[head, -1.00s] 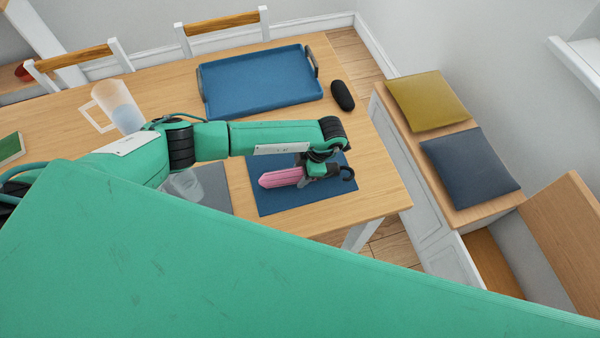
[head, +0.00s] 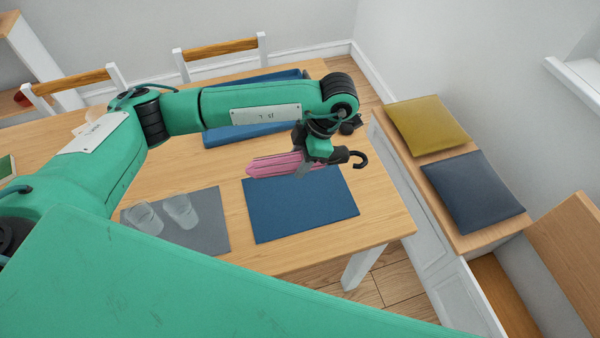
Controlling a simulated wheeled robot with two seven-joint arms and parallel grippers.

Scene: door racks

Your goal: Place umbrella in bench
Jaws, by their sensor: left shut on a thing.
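A folded pink umbrella (head: 276,164) with a black hooked handle (head: 358,158) is held in my left gripper (head: 318,155), which is shut around it near the handle end. The umbrella is lifted above the table, over the far part of a blue placemat (head: 300,208). The bench (head: 440,222) stands at the right along the wall. Its near section has a raised wooden lid (head: 568,250) and an open compartment (head: 500,292). My right gripper is not in view.
The wooden table (head: 290,258) lies between me and the wall. Two clear glasses (head: 180,211) lie on a grey placemat (head: 205,240). Yellow (head: 428,124) and dark blue (head: 472,190) cushions cover the bench's far section.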

